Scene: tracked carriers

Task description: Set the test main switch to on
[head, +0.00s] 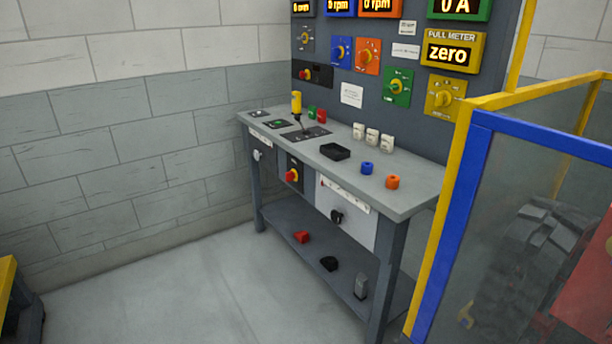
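A grey test bench (405,192) stands against the wall with a dark upright panel behind it. A red rotary switch on a yellow plate (292,175) is on the bench's front face. Another red-and-yellow switch (306,75) is on a black plate low on the panel. A black knob (336,216) is on a white front plate, and a smaller grey knob (256,155) is farther left. I cannot read which one is labelled test main switch, nor their positions. Neither of my grippers is in view.
A blue-and-yellow framed guard (454,190) stands close at the right. On the bench top are a yellow-handled lever (296,103), a black box (335,151), and blue (367,168) and orange (392,182) pieces. Loose items lie on the lower shelf. The floor (190,300) in front is clear.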

